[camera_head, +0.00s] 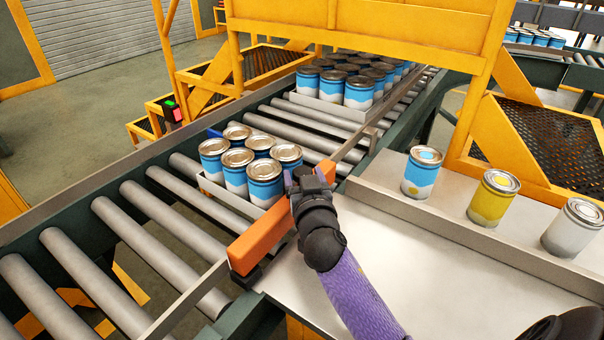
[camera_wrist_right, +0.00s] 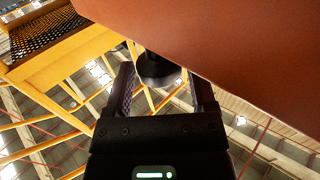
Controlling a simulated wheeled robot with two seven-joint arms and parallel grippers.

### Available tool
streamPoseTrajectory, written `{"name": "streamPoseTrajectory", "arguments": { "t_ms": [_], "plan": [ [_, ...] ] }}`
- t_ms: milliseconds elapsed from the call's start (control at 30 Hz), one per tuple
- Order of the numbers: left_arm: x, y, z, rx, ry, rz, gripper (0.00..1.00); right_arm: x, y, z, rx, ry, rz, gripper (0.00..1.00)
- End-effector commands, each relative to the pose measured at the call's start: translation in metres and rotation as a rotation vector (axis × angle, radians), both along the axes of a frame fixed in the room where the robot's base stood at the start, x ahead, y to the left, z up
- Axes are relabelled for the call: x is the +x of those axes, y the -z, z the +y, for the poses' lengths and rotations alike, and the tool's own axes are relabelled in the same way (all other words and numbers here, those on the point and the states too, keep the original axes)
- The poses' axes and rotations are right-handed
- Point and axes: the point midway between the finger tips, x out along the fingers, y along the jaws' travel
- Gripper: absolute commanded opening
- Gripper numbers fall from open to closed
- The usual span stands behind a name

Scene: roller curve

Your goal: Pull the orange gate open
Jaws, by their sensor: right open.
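The orange gate (camera_head: 258,243) is a bar standing along the near side of the roller conveyor, running from lower left to upper right. My right gripper (camera_head: 305,178) is at its near side, toward its far end, and my arm hides part of it there. In the right wrist view the gate's orange face (camera_wrist_right: 245,50) fills the upper right. My right gripper (camera_wrist_right: 162,88) is open there, with a dark round knob (camera_wrist_right: 157,70) showing between its fingers. I cannot tell whether the fingers touch the knob. My left gripper is not in view.
A tray (camera_head: 222,197) of blue-and-white cans (camera_head: 237,172) sits on the rollers (camera_head: 165,245) behind the gate. Another tray of cans (camera_head: 359,92) is farther back under a yellow frame (camera_head: 400,25). Blue, yellow (camera_head: 492,197) and white cans stand on a ledge at the right.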

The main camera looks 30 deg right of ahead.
Motion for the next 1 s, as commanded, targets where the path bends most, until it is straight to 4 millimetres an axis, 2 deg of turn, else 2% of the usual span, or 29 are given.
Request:
{"name": "streamPoseTrajectory", "arguments": {
  "t_ms": [167, 433, 767, 1000],
  "plan": [
    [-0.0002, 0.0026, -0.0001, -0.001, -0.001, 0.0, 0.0, 0.0124, 0.0003, -0.0054, -0.001, 0.0, 0.0, 0.72],
    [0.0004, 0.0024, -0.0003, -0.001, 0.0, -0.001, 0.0, 0.0137, 0.0002, -0.0059, 0.0, 0.0, 0.001, 0.72],
    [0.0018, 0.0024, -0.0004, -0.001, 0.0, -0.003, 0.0, 0.0135, 0.0003, -0.0057, -0.001, 0.0, 0.001, 0.02],
    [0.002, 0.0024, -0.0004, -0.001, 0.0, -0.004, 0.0, 0.0134, 0.0004, -0.0055, 0.001, 0.0, 0.002, 0.0]
  ]
}}
